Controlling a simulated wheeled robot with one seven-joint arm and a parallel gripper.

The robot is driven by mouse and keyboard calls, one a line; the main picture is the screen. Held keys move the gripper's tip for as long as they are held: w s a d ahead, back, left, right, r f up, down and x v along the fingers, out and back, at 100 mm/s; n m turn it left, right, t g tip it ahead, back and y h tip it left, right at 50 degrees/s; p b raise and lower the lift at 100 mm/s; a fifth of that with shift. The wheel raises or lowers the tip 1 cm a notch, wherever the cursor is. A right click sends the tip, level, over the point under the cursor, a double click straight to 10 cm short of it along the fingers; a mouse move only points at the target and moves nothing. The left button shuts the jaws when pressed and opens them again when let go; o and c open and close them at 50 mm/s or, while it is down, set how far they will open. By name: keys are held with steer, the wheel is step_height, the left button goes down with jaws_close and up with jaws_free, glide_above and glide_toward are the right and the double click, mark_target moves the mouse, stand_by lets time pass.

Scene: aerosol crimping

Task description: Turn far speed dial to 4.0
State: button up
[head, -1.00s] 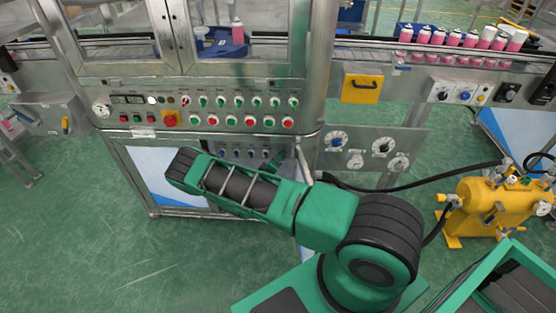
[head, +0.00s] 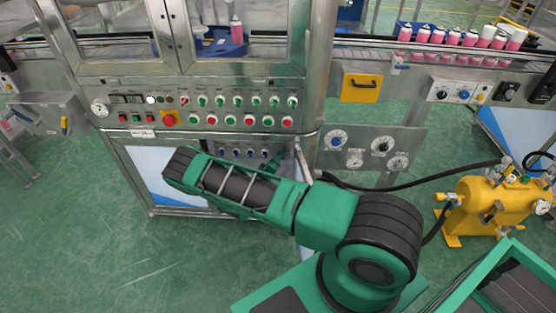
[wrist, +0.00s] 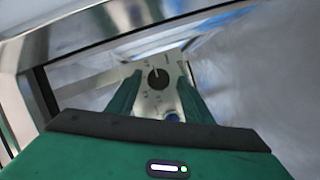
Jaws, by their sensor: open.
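In the wrist view a black round dial (wrist: 158,79) with a pale pointer mark sits on a light metal plate with small scale marks. Its mark points roughly up in the picture. My gripper (wrist: 160,97) is open, its green fingers on either side of the dial in the picture. I see no contact, and the depth between them is unclear. A blue knob (wrist: 172,117) shows partly below, near the right finger. In the head view my gripper is hidden or hard to make out behind my arm. I cannot tell which head-view dial this is.
A dial panel (head: 367,174) with a blue dial (head: 337,139) and a black dial (head: 383,146) is right of the cabinet. A button panel (head: 215,120) stands above my arm. A yellow tank (head: 490,207) and a black hose (head: 420,178) are at right.

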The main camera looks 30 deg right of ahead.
steer(key=v, duration=1)
